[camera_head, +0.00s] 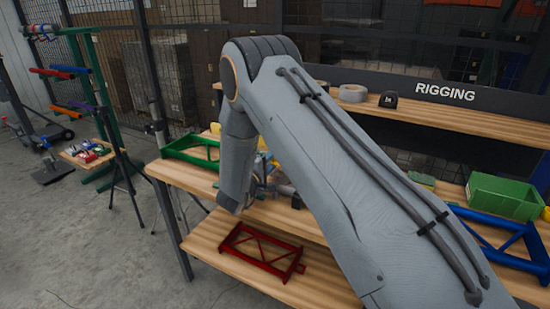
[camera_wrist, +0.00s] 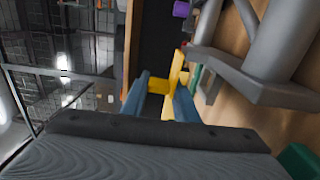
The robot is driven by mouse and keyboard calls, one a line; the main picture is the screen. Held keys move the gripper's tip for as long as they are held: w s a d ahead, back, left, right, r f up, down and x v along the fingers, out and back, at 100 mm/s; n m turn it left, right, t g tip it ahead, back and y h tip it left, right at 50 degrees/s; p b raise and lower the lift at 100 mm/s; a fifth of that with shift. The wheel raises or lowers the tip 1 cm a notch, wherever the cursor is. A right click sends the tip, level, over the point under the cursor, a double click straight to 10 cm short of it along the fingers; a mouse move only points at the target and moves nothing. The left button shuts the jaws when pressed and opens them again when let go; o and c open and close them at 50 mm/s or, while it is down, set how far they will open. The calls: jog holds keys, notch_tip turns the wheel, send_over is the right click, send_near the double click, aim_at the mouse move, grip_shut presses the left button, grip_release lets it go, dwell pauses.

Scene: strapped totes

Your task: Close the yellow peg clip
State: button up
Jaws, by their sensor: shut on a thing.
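In the wrist view the yellow peg clip (camera_wrist: 176,74) shows between and just beyond the two blue-grey fingers of my gripper (camera_wrist: 164,92). The fingers are shut on it, one on each side. One yellow part stands up and another lies across between the fingers. I cannot tell from this view whether the clip is fully closed. In the head view my grey arm covers most of the gripper and the clip.
The wooden workbench (camera_head: 205,238) holds a red frame (camera_head: 262,252), a green frame (camera_head: 190,150), a blue frame (camera_head: 515,245) and a green bin (camera_head: 503,196). A shelf (camera_head: 450,117) above holds tape rolls. In the wrist view a grey bracket (camera_wrist: 255,85) stands close at right.

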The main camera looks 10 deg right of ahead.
jog(key=o, duration=0.9)
jog(key=shift+o, duration=0.2)
jog(key=shift+s, duration=0.1)
jog(key=b+v, duration=0.1)
jog(key=v, duration=0.6)
jog(key=shift+s+a+b, duration=0.25)
jog(key=shift+s+b, duration=0.05)
jog(key=shift+r, duration=0.1)
